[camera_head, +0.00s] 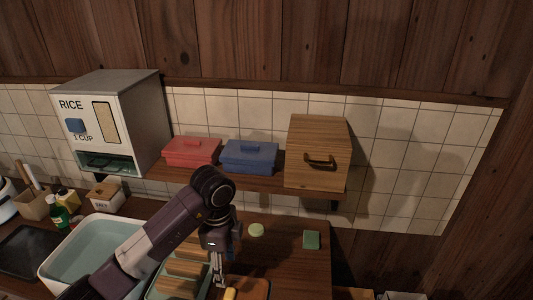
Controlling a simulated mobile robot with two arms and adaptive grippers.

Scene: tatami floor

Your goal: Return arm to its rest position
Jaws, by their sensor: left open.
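My left arm comes in from the lower left and reaches over the counter. My left gripper (219,273) points down at the end of it, open, above the counter near a small yellow item (230,294). I cannot tell whether the fingers touch that item. The gripper appears to hold nothing. My right gripper does not show.
A wooden shelf holds a rice dispenser (110,120), a red box (192,153), a blue box (248,157) and a wooden box with a handle (318,135). A white basin (62,250) stands left.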

